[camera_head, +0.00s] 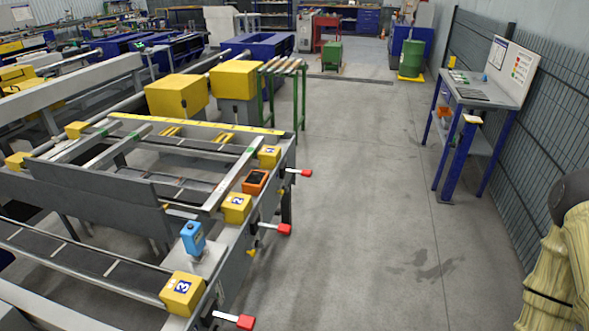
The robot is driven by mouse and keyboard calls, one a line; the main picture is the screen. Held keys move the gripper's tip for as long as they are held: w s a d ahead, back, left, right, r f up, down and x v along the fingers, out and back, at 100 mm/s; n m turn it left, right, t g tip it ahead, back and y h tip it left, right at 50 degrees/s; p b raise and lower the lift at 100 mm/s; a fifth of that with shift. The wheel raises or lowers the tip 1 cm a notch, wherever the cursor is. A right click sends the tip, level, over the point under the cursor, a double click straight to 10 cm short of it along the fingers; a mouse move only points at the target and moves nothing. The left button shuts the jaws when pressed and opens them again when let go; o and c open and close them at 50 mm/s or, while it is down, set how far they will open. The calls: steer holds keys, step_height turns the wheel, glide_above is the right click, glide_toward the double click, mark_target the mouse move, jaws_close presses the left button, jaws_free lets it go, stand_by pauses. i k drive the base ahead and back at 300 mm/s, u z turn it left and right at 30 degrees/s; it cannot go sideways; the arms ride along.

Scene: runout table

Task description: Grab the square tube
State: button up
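The runout table (222,285) fills the left half of the head view, with long grey rails and crossbars. Several grey bars lie on or form part of it, such as a light grey bar (232,178) between the numbered yellow boxes. I cannot tell which of them, if any, is the square tube. My gripper is not in view. A part of an arm in a yellowish ribbed cover, likely mine, shows at the right edge, well apart from the table.
Yellow boxes marked 1 (269,157), 2 (236,208) and 3 (182,293) line the table's right edge, with red-tipped handles (284,229) sticking out. A blue device (193,238) stands among them. Grey floor (375,200) is clear up to a blue-legged desk (480,95) and mesh fence.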

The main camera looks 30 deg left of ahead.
mark_target(212, 205)
steer(key=z, duration=0.1)
steer(key=i, duration=2.25)
steer(key=u, duration=2.8)
